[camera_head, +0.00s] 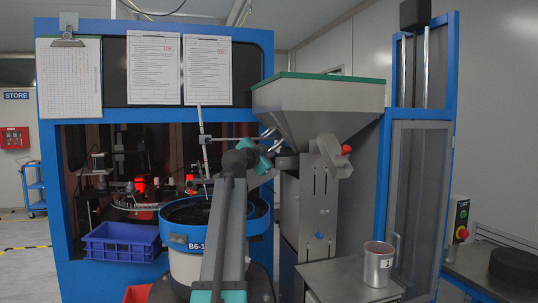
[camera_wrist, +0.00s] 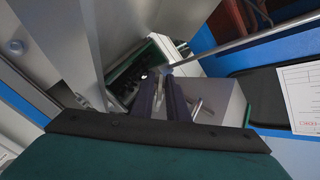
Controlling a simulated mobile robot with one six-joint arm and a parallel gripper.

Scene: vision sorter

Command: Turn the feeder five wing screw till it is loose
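In the wrist view, my gripper (camera_wrist: 160,76) points its two dark fingers, close together with a narrow gap, into the gap beside a grey metal panel. Small bright metal (camera_wrist: 166,69) shows at the fingertips. I cannot tell whether it is the wing screw or whether the fingers hold it. A silver pin (camera_wrist: 197,107) stands just right of the fingers. In the head view, my gripper (camera_head: 272,139) is beside the lower left of the steel hopper (camera_head: 318,108); the fingertips are small and partly hidden there. No feeder number five is readable.
A blue-rimmed bowl (camera_head: 247,219) marked B6-1 stands below my arm. A blue crate (camera_head: 121,241) is at the left, and a steel can (camera_head: 378,268) stands on the front right table. A thin rod (camera_wrist: 250,39) crosses near my fingertips in the wrist view.

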